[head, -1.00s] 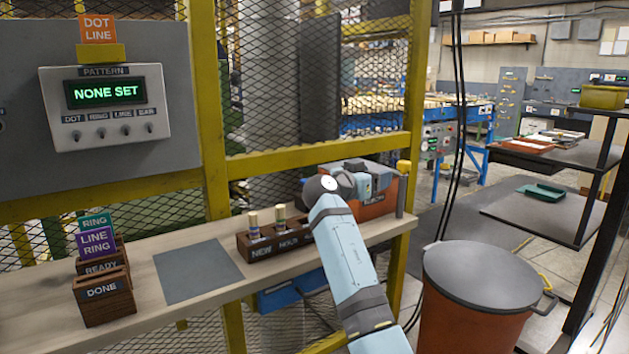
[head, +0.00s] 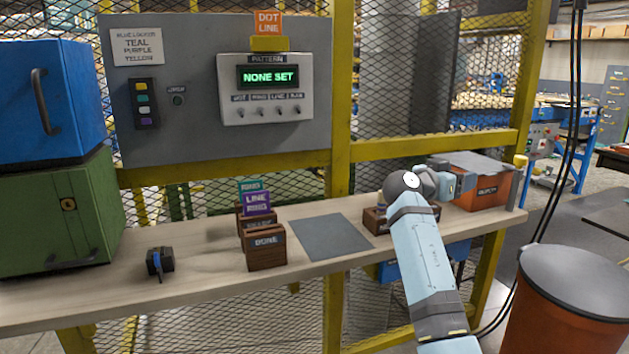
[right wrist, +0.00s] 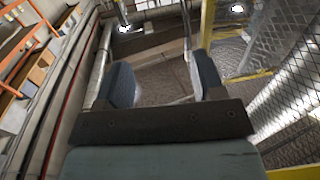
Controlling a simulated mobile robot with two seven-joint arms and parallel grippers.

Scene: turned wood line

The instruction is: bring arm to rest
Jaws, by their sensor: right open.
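My right arm (head: 425,260) reaches up over the shelf from the bottom right in the head view. Its right gripper (head: 463,185) is at the arm's far end, above the shelf near the orange-red bin, and faces right. In the right wrist view the gripper (right wrist: 160,85) has its two dark pads wide apart, with nothing between them and only floor and fencing beyond. My left gripper is in neither view.
The wooden shelf (head: 200,285) carries a wooden DONE box (head: 266,248), a grey mat (head: 322,238), a partly hidden wooden rack (head: 374,220) and the orange-red bin (head: 482,194). A green locker (head: 55,220) stands at left. A lidded barrel (head: 570,305) stands at right.

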